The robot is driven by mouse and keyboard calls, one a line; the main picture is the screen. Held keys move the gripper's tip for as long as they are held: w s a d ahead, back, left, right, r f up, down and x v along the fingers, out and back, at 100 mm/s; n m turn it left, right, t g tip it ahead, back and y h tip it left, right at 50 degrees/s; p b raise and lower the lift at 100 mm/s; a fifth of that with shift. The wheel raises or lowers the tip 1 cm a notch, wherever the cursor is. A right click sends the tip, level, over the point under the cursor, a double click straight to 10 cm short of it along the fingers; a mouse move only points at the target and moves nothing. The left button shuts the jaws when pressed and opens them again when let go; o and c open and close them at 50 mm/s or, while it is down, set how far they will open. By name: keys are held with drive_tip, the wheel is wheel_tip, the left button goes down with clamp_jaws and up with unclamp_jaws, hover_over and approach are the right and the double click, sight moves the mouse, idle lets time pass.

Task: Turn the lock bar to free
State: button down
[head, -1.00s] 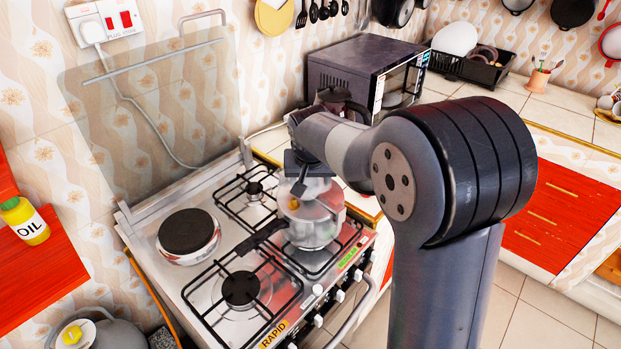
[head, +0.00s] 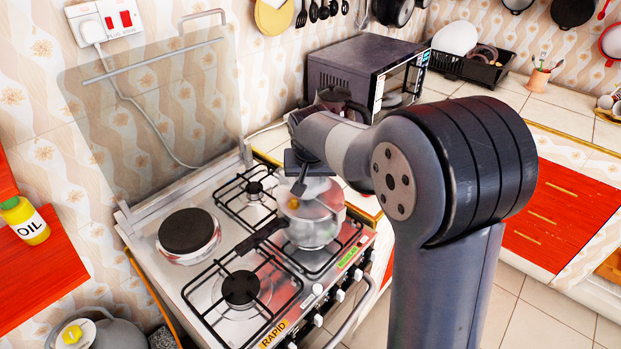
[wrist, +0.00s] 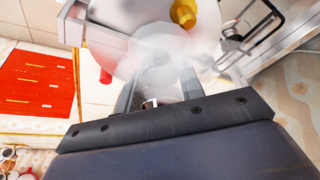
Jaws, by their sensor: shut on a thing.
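A silver pressure cooker (head: 312,230) with a long black handle (head: 262,236) stands on the front right burner of the stove. A yellow knob (head: 294,203) shows on its lid, and again in the wrist view (wrist: 183,13). My gripper (head: 302,186) points down at the lid from above. In the wrist view its fingers (wrist: 154,92) are close around a small piece, apparently the lock bar (wrist: 150,103), mostly hidden between them. Whitish haze like steam (wrist: 160,55) blurs the lid and fingertips. The bar's angle cannot be made out.
An oil bottle (head: 24,221) is at far left.

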drive_tip(key=n+y, duration=0.1)
drive_tip(key=n, duration=0.2)
drive_tip(key=shift+d+n, duration=0.15)
drive_tip(key=shift+n, duration=0.25)
drive_tip(key=shift+w+n+g+y+b, duration=0.2)
drive_tip(key=shift+n+y, duration=0.3)
drive_tip(key=shift+n, duration=0.5)
drive_tip(key=shift+s+n+g+y+b, duration=0.1)
drive_tip(key=shift+n+y+b, duration=0.3)
drive_tip(key=shift+n, duration=0.6)
drive_tip(key=c, duration=0.9)
unclamp_jaws()
drive_tip(key=v, duration=1.1)
drive_tip(key=shift+b, duration=0.3)
